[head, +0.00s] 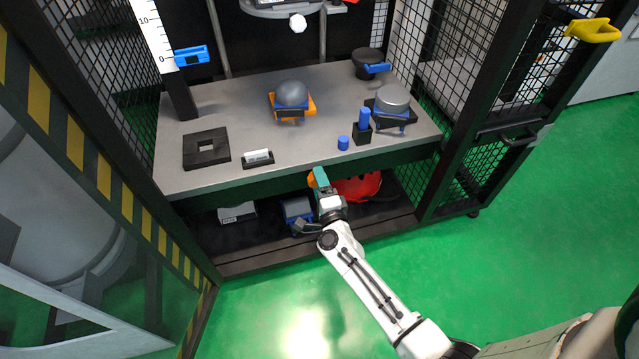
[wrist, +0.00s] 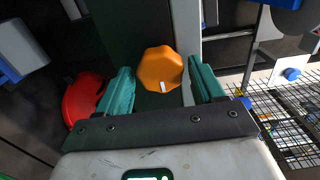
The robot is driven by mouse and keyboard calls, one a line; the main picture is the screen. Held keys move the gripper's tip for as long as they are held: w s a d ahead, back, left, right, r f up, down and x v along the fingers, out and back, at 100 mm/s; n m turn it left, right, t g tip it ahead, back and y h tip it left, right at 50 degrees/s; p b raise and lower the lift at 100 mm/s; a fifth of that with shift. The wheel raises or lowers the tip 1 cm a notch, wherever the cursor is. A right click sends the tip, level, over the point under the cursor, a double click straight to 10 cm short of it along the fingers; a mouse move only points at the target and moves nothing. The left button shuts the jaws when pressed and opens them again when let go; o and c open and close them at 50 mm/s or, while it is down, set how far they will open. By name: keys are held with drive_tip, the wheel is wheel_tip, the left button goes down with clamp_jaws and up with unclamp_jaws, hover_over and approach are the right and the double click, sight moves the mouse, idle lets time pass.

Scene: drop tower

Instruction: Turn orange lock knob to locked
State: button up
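The orange lock knob (wrist: 160,65) is many-sided and sits on the dark green front panel below the worktop, with a short white mark near its lower edge in the wrist view. In the head view only a bit of the knob (head: 311,180) shows beside my gripper (head: 321,178). In the wrist view my gripper (wrist: 163,84) is open, with one teal finger on each side of the knob. Small gaps seem to show between fingers and knob; I cannot tell whether either touches. The panel's lock markings are not readable.
The grey worktop (head: 225,110) above holds a black square block (head: 206,148), a grey ball on an orange stand (head: 292,95), and blue pegs. A red object (head: 360,187) lies on the lower shelf. Mesh doors (head: 480,160) stand at right. The green floor in front is clear.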

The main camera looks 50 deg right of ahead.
drive_tip(key=shift+o, duration=0.5)
drive_tip(key=shift+r, duration=0.1)
drive_tip(key=p+v, duration=0.2)
drive_tip(key=v, duration=0.9)
drive_tip(key=shift+w, duration=0.15)
